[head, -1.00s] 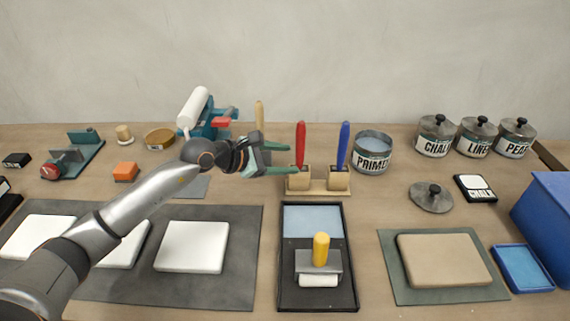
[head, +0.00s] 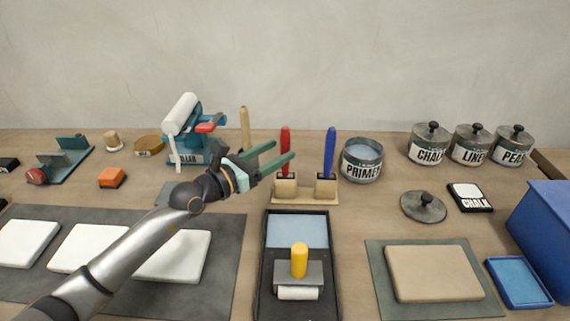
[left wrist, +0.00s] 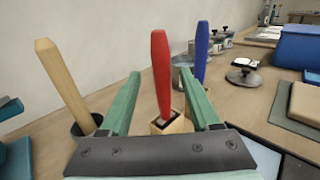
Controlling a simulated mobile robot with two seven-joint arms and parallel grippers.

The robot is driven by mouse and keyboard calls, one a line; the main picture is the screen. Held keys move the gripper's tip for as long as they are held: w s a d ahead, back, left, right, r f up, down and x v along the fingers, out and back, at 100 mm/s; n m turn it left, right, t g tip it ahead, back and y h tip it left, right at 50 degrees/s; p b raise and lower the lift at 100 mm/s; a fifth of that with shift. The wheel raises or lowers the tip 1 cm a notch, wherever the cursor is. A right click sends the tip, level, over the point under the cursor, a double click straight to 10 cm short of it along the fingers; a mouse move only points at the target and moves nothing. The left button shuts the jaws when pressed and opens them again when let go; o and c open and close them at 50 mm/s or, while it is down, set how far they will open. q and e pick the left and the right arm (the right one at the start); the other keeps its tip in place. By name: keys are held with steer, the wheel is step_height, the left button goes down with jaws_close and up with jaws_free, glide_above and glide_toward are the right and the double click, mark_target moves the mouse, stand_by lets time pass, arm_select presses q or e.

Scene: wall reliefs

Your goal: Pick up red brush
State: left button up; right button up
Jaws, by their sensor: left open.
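The red brush (head: 285,150) stands upright, handle up, in the left wooden block of a small holder (head: 305,201). It also shows in the left wrist view (left wrist: 161,68), between my two green fingers, with its lower end in the block. My left gripper (head: 284,152) is open, with its fingers pointing right, around or just beside the red handle. I see no clear contact. The blue brush (head: 330,152) stands in the right block of the same holder, beyond the right finger in the left wrist view (left wrist: 201,50). My right gripper is not in view.
A wooden handle (head: 245,128) stands in a dark cup left of the brush. The PRIMER tin (head: 361,161) is right of the holder. A black tray with a yellow-handled tool (head: 299,260) lies in front. A teal roller stand (head: 195,150) is behind my arm.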

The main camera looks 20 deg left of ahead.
arm_select(q)
steer(key=x, duration=0.6)
steer(key=shift+r, duration=0.2)
steer(key=shift+d, duration=0.15)
jaws_close()
stand_by(0.3)
